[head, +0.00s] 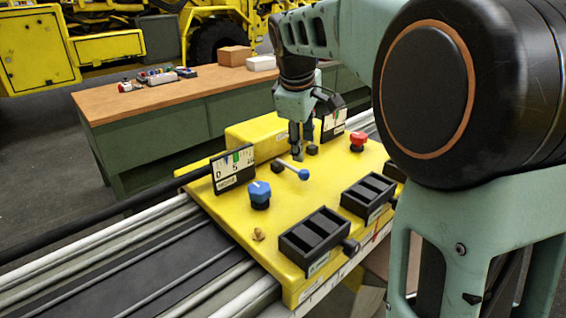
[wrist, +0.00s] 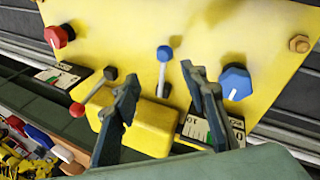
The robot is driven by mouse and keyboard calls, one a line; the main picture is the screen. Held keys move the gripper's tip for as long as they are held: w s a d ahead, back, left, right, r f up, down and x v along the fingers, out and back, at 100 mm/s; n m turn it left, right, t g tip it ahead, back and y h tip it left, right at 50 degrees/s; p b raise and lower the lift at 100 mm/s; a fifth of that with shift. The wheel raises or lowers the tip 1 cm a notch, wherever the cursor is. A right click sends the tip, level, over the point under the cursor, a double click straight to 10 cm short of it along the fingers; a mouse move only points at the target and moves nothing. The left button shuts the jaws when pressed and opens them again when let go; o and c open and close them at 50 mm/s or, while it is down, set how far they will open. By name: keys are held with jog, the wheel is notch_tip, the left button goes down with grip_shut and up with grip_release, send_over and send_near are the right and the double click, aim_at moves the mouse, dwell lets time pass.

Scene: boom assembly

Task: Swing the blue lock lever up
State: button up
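The blue lock lever has a silver rod and a blue ball tip (head: 303,174). It lies low over the yellow panel (head: 235,232), its ball pointing toward the panel's front right. In the wrist view the blue ball (wrist: 164,53) shows just beyond my fingertips. My gripper (head: 297,154) points down at the panel, close behind the lever. In the wrist view my gripper (wrist: 159,76) is open and empty, with one finger on each side of the lever's rod. I cannot tell the exact height gap, and no contact shows.
A blue knob (head: 259,194) stands left of the lever and a red knob (head: 358,140) to its right. A red-tipped lever (wrist: 77,110) is beside my left finger. A gauge (head: 232,168) and black boxes (head: 318,238) crowd the panel. A workbench (head: 180,95) stands behind.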

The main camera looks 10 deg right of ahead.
aim_at(304, 172)
jog(key=shift+n, duration=0.5)
jog(key=x, duration=0.3)
jog(key=b+x, duration=0.1)
jog(key=x, duration=0.6)
jog(key=shift+s+a+f+b, duration=0.2)
jog(key=shift+f+b, duration=0.1)
jog(key=shift+f, duration=0.15)
jog(key=shift+c, duration=0.4)
grip_shut()
